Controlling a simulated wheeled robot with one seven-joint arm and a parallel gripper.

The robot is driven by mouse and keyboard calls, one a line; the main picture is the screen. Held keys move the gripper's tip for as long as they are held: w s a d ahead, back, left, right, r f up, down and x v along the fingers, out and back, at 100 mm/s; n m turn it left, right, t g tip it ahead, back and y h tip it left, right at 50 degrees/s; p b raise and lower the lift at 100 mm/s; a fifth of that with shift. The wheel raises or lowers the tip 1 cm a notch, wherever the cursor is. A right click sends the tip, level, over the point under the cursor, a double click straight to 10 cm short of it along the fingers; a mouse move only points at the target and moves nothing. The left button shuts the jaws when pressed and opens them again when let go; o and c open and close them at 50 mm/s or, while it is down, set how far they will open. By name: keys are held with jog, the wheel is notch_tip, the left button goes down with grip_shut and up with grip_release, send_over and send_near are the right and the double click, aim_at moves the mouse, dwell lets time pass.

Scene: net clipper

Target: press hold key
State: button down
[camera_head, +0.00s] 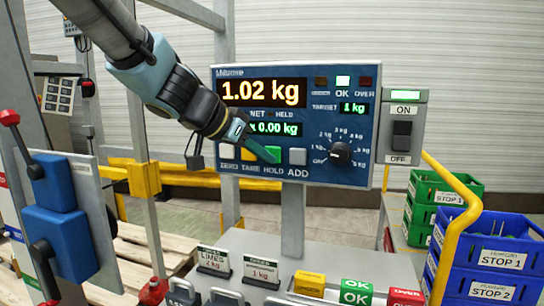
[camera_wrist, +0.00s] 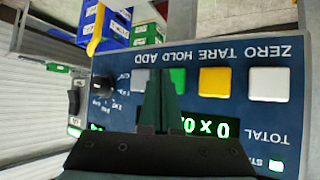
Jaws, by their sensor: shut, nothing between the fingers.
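The blue scale panel (camera_head: 230,80) shows 1.02 kg and a lower green 0 x 0.00 kg readout. Its keys sit in a row above the labels ZERO, TARE, HOLD and ADD. The green hold key (camera_head: 273,153) is partly covered by my gripper (camera_head: 273,158), which is shut and empty with its dark green fingertips at this key. In the wrist view the hold key (camera_wrist: 179,82) shows beside my gripper (camera_wrist: 161,78), whose fingers overlap its edge and part of the grey add key (camera_wrist: 141,80). I cannot tell whether the tips touch the panel.
The yellow tare key (camera_wrist: 215,82) and white zero key (camera_wrist: 268,84) are along the row. A selector knob (camera_head: 340,153) and an ON/OFF switch box (camera_head: 420,95) are to the right. Blue crates (camera_head: 500,230) and a yellow rail (camera_head: 455,230) stand lower right.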

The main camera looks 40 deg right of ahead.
jog(key=shift+d, duration=0.1)
jog(key=shift+w+d+b, duration=0.25)
jog(key=shift+b, duration=0.15)
jog(key=shift+w+d+b, duration=0.15)
jog(key=shift+d+b, duration=0.15)
jog(key=shift+d, duration=0.05)
dwell(0.6)
jog(key=shift+a, duration=0.1)
jog(key=shift+s+a+b, duration=0.4)
jog(key=shift+a+b, duration=0.1)
jog(key=shift+a, duration=0.1)
jog(key=shift+s+a+b, duration=0.3)
jog(key=shift+s+a, duration=0.15)
jog(key=shift+a, duration=0.25)
jog(key=shift+s+a+b, duration=0.3)
jog(key=shift+s+a, duration=0.2)
jog(key=shift+a, duration=0.25)
jog(key=shift+s+a+b, duration=0.3)
jog(key=shift+s+a, duration=0.15)
jog(key=shift+a, duration=0.25)
